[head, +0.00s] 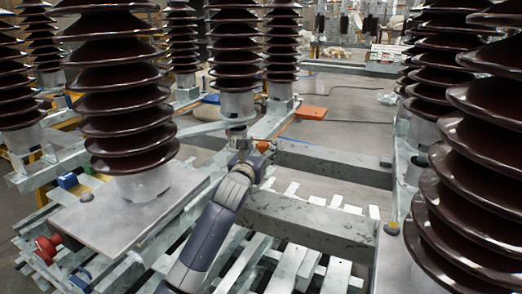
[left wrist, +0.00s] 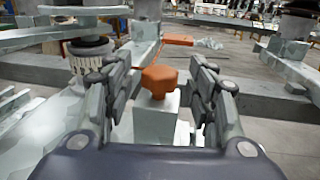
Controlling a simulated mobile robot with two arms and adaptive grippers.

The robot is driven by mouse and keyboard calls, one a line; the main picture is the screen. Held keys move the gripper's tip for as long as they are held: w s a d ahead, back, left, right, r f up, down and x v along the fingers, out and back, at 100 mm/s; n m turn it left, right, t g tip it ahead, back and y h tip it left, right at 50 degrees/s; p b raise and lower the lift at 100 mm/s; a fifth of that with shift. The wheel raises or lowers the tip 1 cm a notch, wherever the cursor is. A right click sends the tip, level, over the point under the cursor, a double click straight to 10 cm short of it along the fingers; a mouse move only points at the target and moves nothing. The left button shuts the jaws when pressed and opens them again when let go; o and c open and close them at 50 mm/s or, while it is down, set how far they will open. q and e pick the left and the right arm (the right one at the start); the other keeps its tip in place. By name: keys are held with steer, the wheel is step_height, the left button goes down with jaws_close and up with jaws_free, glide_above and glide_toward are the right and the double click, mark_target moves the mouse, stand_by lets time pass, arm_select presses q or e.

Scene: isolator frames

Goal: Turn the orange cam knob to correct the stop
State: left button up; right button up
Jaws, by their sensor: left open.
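The orange cam knob (left wrist: 160,80) sits on a grey block (left wrist: 156,122) in the middle of the left wrist view. In the head view only a small orange bit of it (head: 262,146) shows beside my gripper. My left gripper (left wrist: 157,74) is open, with one finger on each side of the knob in the picture. Gaps show between the knob and both fingers. In the head view my left gripper (head: 250,150) is at the frame's middle, below a grey insulator base. My right gripper is not in view.
Tall brown ribbed insulators (head: 118,95) stand on both sides, with one large one (head: 475,180) close at the right. Grey steel beams (head: 310,218) cross the frame. A flat orange piece (head: 311,113) lies behind the gripper. Open floor (head: 350,105) shows beyond.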

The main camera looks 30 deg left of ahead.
arm_select(q)
steer(key=shift+w, duration=0.35)
steer(key=c, duration=1.1)
